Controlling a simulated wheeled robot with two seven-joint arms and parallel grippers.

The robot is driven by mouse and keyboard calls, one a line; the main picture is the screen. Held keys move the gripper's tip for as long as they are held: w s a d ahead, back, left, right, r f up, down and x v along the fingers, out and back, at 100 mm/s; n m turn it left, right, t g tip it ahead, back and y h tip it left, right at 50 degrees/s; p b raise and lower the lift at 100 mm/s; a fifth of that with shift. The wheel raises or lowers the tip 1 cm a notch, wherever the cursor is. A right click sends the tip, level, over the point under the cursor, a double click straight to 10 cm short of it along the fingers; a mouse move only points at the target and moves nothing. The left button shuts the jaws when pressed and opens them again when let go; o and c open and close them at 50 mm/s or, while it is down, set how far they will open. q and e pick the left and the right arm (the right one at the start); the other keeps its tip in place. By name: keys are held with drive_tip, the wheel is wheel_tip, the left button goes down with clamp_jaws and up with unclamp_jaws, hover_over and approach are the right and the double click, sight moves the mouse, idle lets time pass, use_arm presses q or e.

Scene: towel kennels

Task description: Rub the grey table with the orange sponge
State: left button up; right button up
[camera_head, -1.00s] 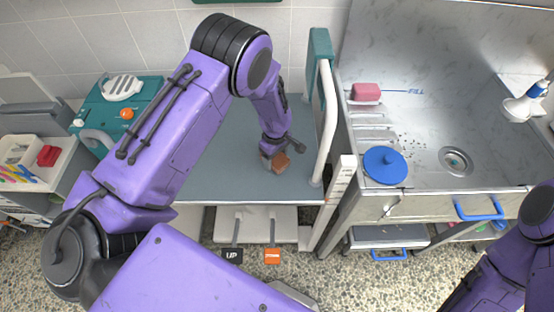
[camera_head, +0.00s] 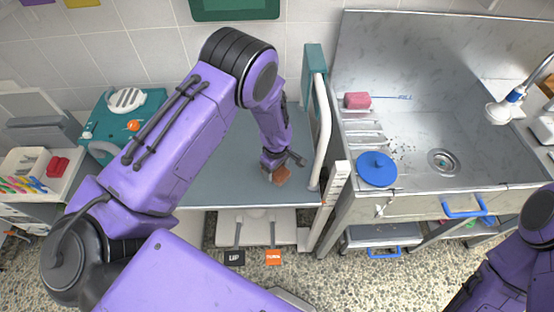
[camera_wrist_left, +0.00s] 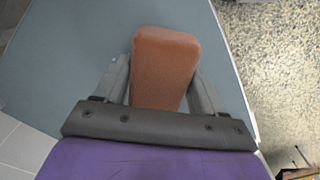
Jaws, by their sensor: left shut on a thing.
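The grey table (camera_head: 215,180) stands in the middle of the head view, against the tiled wall. My left gripper (camera_head: 281,171) is over the table's right part, near its front edge. It is shut on the orange sponge (camera_head: 283,176), which looks brownish orange. In the left wrist view the sponge (camera_wrist_left: 165,65) sits between the two fingers and sticks out past them, over the grey table top (camera_wrist_left: 75,60). I cannot tell whether the sponge touches the surface. My left arm hides part of the table. My right arm shows at the lower right, but its gripper is out of view.
A white rail (camera_head: 321,130) with a teal panel (camera_head: 315,70) borders the table's right side. Beyond it is a steel sink counter with a pink block (camera_head: 357,100) and a blue lid (camera_head: 377,169). A teal machine (camera_head: 110,115) stands left of the table.

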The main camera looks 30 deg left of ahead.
use_arm(q)
drive_tip(key=shift+s+a+r+p, duration=0.1)
drive_tip(key=shift+r+p, duration=0.5)
drive_tip(key=shift+r, duration=1.05)
